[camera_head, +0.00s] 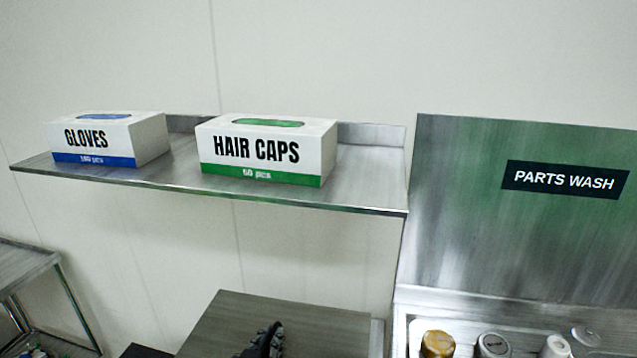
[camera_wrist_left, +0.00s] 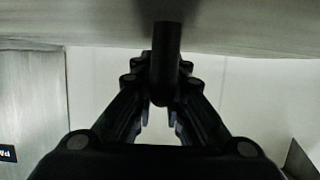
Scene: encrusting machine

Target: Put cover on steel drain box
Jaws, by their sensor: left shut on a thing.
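A flat grey brushed panel (camera_head: 315,328), which looks like the cover, shows at the bottom middle of the head view. My left gripper (camera_head: 265,341) is in front of it at the picture's bottom edge, mostly cut off. In the left wrist view, the gripper (camera_wrist_left: 163,98) is shut on a dark round handle (camera_wrist_left: 166,50) that stands out from the grey cover face (camera_wrist_left: 235,22). The steel drain box cannot be made out for certain; the cover may hide it. My right gripper is in neither view.
A wall shelf (camera_head: 372,185) above holds a gloves box (camera_head: 108,140) and a hair caps box (camera_head: 265,150). At the right stands a steel parts wash panel (camera_head: 480,220) over a tray (camera_head: 412,335) with several capped containers. A metal rack (camera_head: 28,268) stands at the left.

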